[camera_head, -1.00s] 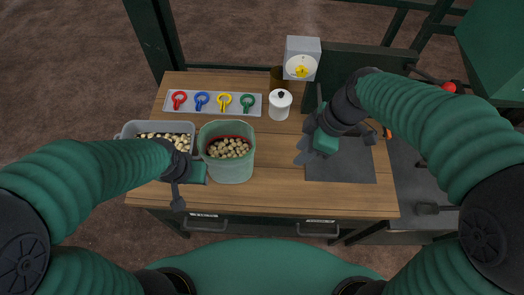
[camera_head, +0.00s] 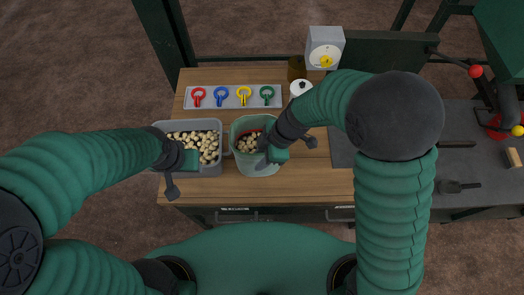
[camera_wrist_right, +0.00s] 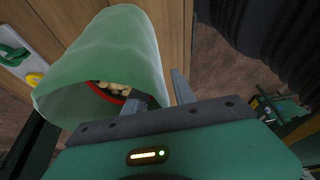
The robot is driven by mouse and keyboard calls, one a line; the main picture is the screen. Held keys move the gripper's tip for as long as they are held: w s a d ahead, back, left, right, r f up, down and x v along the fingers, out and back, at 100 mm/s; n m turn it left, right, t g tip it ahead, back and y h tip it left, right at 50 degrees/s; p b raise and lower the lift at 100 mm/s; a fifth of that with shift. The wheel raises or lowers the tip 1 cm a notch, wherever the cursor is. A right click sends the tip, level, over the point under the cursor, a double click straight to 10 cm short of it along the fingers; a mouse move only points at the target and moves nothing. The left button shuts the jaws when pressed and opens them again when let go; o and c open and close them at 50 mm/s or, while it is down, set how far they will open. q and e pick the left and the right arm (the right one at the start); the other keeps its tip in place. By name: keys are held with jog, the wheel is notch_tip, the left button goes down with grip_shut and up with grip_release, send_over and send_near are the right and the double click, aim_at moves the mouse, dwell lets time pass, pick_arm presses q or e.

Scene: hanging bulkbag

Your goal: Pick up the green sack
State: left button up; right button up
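The green sack (camera_head: 258,168) is a translucent open-topped bag standing on the wooden table, with pale nut-like pieces and a red band inside. It fills the left of the right wrist view (camera_wrist_right: 115,45), its mouth facing the camera. My right gripper (camera_head: 284,155) is at the sack's right rim. In the wrist view its two fingers (camera_wrist_right: 163,92) are apart, one overlapping the sack mouth, the other outside the wall. Contact cannot be told. My left gripper (camera_head: 180,172) is over the front of the grey crate, left of the sack; its finger gap is unclear.
The grey crate (camera_head: 190,125) holds similar pale pieces. Behind stand a tray (camera_head: 233,103) of coloured rings, a white jar (camera_head: 301,88), a dark jar (camera_head: 297,68) and a scale (camera_head: 325,48). Bare table (camera_head: 310,183) lies at the front right.

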jog(key=shift+a+f, duration=0.35)
jog(key=shift+f, duration=0.05)
jog(key=shift+w+a, duration=0.1)
jog(key=shift+a, duration=0.85)
jog(key=shift+c, duration=2.1)
jog(key=shift+d, duration=0.15)
jog(key=shift+c, duration=1.2)
jog(key=shift+d, duration=0.75)
grip_shut()
pick_arm(q)
jog(key=shift+a+f, duration=0.15)
jog(key=shift+a, duration=0.7)
pick_arm(e)
jog(key=shift+a, duration=0.55)
pick_arm(q)
jog(key=shift+d, duration=0.25)
pick_arm(e)
jog(key=shift+d, duration=0.2)
jog(key=shift+r, duration=0.1)
